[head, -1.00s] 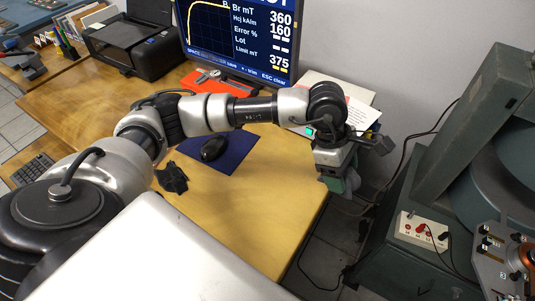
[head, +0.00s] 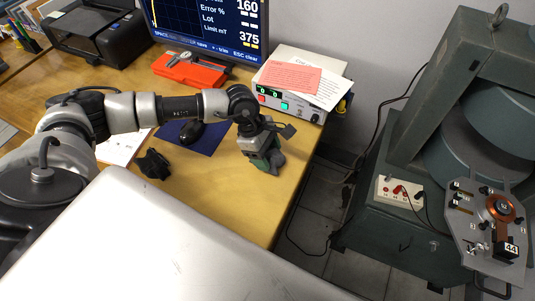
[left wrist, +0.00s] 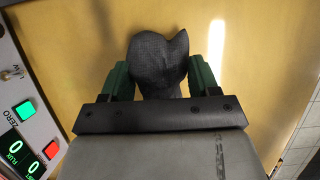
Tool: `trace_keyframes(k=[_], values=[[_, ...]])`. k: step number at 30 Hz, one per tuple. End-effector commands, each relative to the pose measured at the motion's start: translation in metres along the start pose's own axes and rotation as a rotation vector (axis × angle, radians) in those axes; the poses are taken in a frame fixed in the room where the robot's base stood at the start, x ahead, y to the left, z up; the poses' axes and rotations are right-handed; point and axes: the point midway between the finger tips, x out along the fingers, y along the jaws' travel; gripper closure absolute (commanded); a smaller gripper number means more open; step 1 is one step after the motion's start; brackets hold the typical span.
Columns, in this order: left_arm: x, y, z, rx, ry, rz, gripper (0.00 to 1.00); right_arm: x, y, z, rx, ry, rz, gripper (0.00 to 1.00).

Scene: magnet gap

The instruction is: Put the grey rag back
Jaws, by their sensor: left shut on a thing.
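The grey rag (left wrist: 158,55) is a dark, bunched cloth between the green fingers of my left gripper (left wrist: 160,78) in the left wrist view. My left gripper is shut on it. In the head view my left gripper (head: 267,160) points down over the right part of the wooden desk (head: 225,195), near its right edge. A bit of the rag (head: 277,160) shows at the fingers. I cannot tell whether the rag touches the desk. My right gripper is not in view.
An instrument box (head: 290,101) with papers stands behind the gripper. A red case (head: 190,69), a mouse (head: 191,132) on a blue mat (head: 213,143) and a black crumpled thing (head: 153,164) are on the desk. A big grey magnet (head: 460,110) stands right, across a floor gap.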

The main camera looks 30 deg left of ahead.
Motion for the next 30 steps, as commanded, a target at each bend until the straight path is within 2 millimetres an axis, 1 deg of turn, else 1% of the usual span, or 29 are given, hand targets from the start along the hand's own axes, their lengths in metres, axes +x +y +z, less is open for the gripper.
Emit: trace_keyframes(k=[1, 3, 10, 14, 15, 19, 26, 30], values=[[0.006, 0.000, -0.002, -0.001, 0.000, -0.002, 0.62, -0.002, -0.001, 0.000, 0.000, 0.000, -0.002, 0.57], [0.012, 0.000, -0.005, -0.001, 0.000, 0.000, 0.62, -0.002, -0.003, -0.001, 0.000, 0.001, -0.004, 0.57], [0.014, 0.000, -0.005, 0.001, 0.000, 0.001, 0.62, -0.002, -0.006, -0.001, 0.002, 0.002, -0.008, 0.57], [0.018, 0.000, -0.007, 0.000, 0.000, 0.001, 0.62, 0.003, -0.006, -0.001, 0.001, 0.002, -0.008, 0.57], [0.016, 0.000, -0.006, 0.000, 0.000, 0.001, 0.33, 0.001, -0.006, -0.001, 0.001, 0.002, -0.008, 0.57], [0.016, 0.000, -0.006, 0.000, 0.000, 0.001, 0.13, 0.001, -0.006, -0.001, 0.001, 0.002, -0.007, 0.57], [0.016, 0.000, -0.006, 0.000, 0.000, 0.000, 0.13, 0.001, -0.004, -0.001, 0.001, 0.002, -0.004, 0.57], [0.010, 0.001, -0.005, 0.001, 0.000, 0.001, 0.13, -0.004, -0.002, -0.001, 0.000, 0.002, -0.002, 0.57]])
